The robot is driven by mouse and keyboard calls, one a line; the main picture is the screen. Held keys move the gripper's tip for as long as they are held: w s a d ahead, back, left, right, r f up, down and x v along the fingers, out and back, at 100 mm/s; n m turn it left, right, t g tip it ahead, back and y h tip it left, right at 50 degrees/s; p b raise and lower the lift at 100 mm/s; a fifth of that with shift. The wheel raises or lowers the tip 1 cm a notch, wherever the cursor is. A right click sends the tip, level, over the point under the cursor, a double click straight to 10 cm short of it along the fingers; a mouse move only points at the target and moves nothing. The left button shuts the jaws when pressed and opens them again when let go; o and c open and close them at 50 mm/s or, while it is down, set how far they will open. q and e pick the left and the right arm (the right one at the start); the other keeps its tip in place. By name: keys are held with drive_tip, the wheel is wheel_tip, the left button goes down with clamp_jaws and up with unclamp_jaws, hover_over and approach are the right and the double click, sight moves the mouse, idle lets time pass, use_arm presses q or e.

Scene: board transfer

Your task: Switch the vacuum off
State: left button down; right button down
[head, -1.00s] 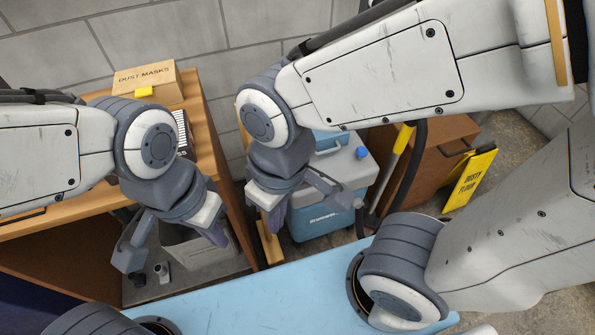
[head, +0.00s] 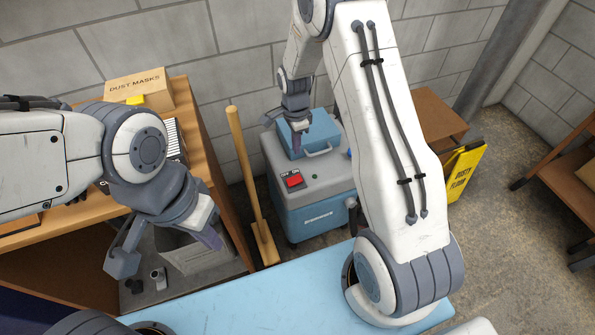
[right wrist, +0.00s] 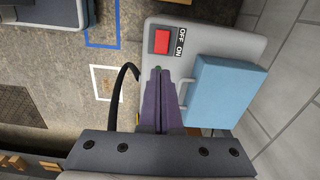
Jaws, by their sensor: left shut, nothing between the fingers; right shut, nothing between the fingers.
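The vacuum (head: 312,218) stands on the floor beyond the light blue surface, with a blue body, grey top and blue lid with a handle (head: 318,152). Its red rocker switch (head: 294,181) sits on the grey top beside an OFF/ON label; I cannot tell which side is pressed. The switch also shows in the right wrist view (right wrist: 161,41). My right gripper (head: 297,145) is shut and empty above the vacuum; in the right wrist view its fingertips (right wrist: 162,78) appear just below the switch. Contact is not visible. My left gripper (head: 215,240) is shut and empty at the left.
A wooden-handled tool (head: 240,160) stands left of the vacuum. A wooden bench (head: 195,110) at the left holds a dust masks box (head: 139,87). A yellow sign (head: 463,170) and brown cabinet (head: 432,115) are at right. A light blue surface (head: 250,300) lies in front.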

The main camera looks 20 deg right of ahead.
drive_tip(key=shift+d+f, duration=0.2)
drive_tip(key=shift+a, duration=0.15)
drive_tip(key=shift+a+r, duration=0.2)
drive_tip(key=shift+a, duration=0.45)
drive_tip(key=shift+r+p, duration=0.1)
drive_tip(key=shift+p, duration=0.25)
